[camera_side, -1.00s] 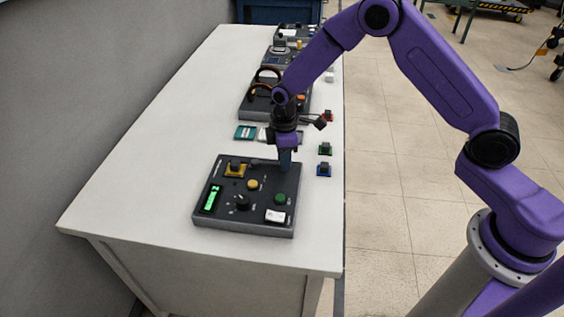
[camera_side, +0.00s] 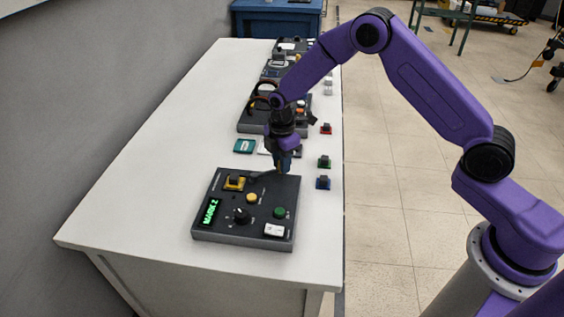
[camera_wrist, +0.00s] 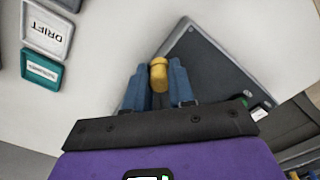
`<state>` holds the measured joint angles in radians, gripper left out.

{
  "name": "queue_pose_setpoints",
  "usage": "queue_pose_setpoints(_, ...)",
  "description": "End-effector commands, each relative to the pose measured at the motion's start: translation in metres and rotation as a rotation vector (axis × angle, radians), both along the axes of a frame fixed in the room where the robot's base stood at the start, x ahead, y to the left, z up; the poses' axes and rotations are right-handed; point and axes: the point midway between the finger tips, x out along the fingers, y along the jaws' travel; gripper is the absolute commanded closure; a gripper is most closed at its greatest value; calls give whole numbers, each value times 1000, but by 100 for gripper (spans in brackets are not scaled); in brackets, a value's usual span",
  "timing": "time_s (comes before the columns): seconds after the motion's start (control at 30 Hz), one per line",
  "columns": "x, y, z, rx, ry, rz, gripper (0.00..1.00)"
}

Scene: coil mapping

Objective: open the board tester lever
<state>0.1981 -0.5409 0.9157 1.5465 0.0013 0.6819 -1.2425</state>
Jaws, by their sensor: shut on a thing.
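The board tester (camera_side: 240,240) is a dark grey box at the near end of the white table. Its panel carries a green-lit display (camera_side: 210,212) reading "MARK 2", a black knob (camera_side: 242,216), a yellow part (camera_side: 234,183), a yellow button, a green button and a white switch. My gripper (camera_side: 282,171) is low over the tester's far right corner. In the wrist view my gripper (camera_wrist: 160,72) is shut on a yellow, rounded lever end (camera_wrist: 158,76) between its blue fingers. The rest of the lever is mostly hidden by the fingers.
A teal tray (camera_side: 244,146) lies behind the tester. Small blue (camera_side: 323,182), green (camera_side: 324,161) and red (camera_side: 326,128) parts line the table's right edge. More devices stand farther back. The table's left side is clear.

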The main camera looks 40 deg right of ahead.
Motion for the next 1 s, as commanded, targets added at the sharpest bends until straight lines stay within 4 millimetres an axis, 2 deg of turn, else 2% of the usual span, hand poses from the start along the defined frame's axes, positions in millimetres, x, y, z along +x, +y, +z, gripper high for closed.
queue_pose_setpoints(0.27, 2, 1, 1, 0, -7, 7, 100)
queue_pose_setpoints(0.3, 2, 1, 1, 0, -7, 7, 70)
queue_pose_setpoints(0.37, 2, 1, 1, 0, -7, 6, 51)
queue_pose_setpoints(0.77, 1, 0, 6, 1, -5, 2, 51)
queue_pose_setpoints(0.87, 2, 0, 18, 1, -6, 2, 51)
queue_pose_setpoints(1.0, 2, 1, 45, 2, -8, 3, 51)
